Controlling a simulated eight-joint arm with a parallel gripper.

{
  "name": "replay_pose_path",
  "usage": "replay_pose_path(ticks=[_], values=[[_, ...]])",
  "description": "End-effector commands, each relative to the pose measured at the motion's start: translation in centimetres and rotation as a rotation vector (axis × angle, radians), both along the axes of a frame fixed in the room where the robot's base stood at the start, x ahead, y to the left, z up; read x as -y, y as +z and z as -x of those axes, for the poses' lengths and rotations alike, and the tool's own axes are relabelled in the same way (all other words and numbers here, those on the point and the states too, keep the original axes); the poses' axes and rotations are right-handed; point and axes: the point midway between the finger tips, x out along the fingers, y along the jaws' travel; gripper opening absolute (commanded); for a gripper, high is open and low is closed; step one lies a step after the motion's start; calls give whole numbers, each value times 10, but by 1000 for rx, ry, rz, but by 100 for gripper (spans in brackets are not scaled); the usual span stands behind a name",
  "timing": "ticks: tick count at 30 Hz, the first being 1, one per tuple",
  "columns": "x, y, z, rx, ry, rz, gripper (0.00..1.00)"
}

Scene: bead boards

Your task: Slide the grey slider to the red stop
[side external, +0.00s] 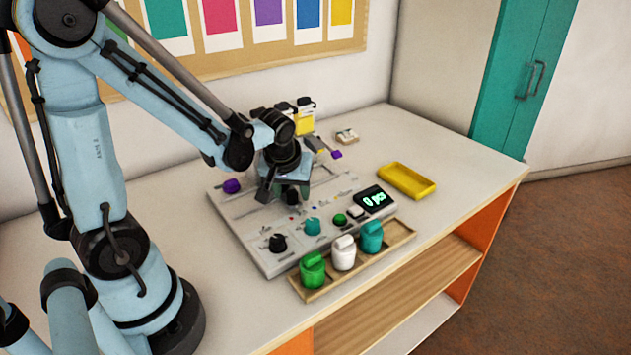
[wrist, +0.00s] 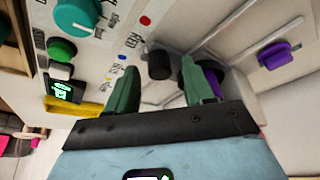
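The control panel (side external: 240,225) lies on the table. In the wrist view, a dark grey upright knob (wrist: 159,65), which looks like the slider, stands just beyond my gripper (wrist: 160,75). My green fingers are apart with a gap between them, one on each side of the knob in the picture; I cannot tell whether they reach around it. A red mark (wrist: 146,20), a blue mark (wrist: 122,57) and a yellow mark (wrist: 105,78) line the panel beside the knob. In the side view my gripper (side external: 284,192) is low over the panel's middle and partly covers the knob.
A purple knob (side external: 231,186) sits on the panel's left; a black dial (side external: 277,243), teal dial (side external: 312,226), green button (side external: 340,219) and display (side external: 370,199) lie along its front. A tray (side external: 405,236) with green, white and teal pieces stands in front. A yellow tray (side external: 407,180) is right.

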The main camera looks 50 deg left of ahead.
Motion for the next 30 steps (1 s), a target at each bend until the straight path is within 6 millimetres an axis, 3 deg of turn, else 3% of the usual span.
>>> replay_pose_path(ticks=[13,30], values=[[3,9,3,-1,0,1,52],[22,74,22,-1,-1,0,52]])
